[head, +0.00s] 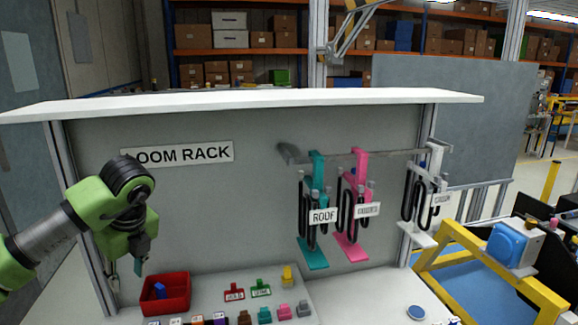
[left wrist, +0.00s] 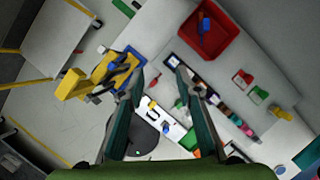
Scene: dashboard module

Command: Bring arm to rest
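My left arm, green and black, comes in from the left in the head view. Its gripper (head: 127,270) points down in front of the left end of the rack panel, left of and above the red bin (head: 165,308). In the left wrist view the two dark green fingers of the left gripper (left wrist: 156,78) stand wide apart with nothing held between them. The red bin also shows there (left wrist: 228,48), with a blue piece (left wrist: 205,27) inside. My right gripper is in neither view.
The loom rack panel (head: 225,225) has a white top shelf (head: 250,100). Teal (head: 312,255), pink (head: 350,247) and white (head: 417,235) hangers with black cables hang on its rail. Coloured connectors (head: 265,315) and tags line the worktop. A yellow frame (head: 490,265) stands at right.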

